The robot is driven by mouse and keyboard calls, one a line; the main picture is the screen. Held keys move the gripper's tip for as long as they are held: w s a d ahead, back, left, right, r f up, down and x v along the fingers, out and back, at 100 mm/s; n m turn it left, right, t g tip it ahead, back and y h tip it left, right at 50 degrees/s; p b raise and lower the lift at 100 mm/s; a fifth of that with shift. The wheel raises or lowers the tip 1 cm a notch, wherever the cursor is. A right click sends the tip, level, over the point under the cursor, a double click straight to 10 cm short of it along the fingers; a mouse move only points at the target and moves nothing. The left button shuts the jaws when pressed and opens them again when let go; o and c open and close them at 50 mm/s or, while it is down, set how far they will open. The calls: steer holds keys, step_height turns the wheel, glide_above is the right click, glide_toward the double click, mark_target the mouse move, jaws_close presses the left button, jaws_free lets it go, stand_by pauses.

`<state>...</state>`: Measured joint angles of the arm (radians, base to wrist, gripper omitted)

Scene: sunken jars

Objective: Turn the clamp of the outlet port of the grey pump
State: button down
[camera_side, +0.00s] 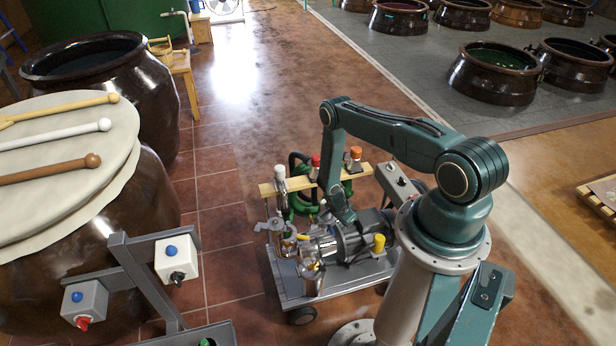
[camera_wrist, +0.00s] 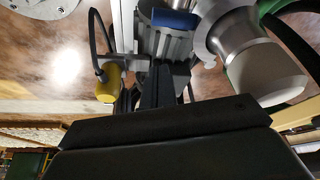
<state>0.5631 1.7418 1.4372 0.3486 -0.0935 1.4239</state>
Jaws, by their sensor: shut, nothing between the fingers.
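The grey pump (camera_side: 352,241) sits on a wheeled cart in the side view. Shiny metal fittings (camera_side: 312,262) are crowded at its left end; I cannot tell the outlet port or its clamp apart among them. My gripper (camera_side: 347,217) points down just above the pump body, shut and empty; whether it touches the pump is unclear. In the wrist view my narrow dark fingers (camera_wrist: 158,88) are together in front of the pump's finned grey body (camera_wrist: 170,42). A large silver cylindrical fitting (camera_wrist: 252,60) is to their right. A yellow part with a black cable (camera_wrist: 108,85) is to their left.
The grey cart (camera_side: 345,283) carries a wooden bar (camera_side: 270,187) with red- and orange-capped valves and green hose behind the pump. Brown jars (camera_side: 155,95) and a post with switch boxes (camera_side: 180,258) stand to the left. The tiled floor between is clear.

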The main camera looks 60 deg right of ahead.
steer(key=w+v, duration=0.1)
steer(key=v, duration=0.7)
steer(key=shift+d+r, duration=0.2)
steer(key=shift+r, duration=0.2)
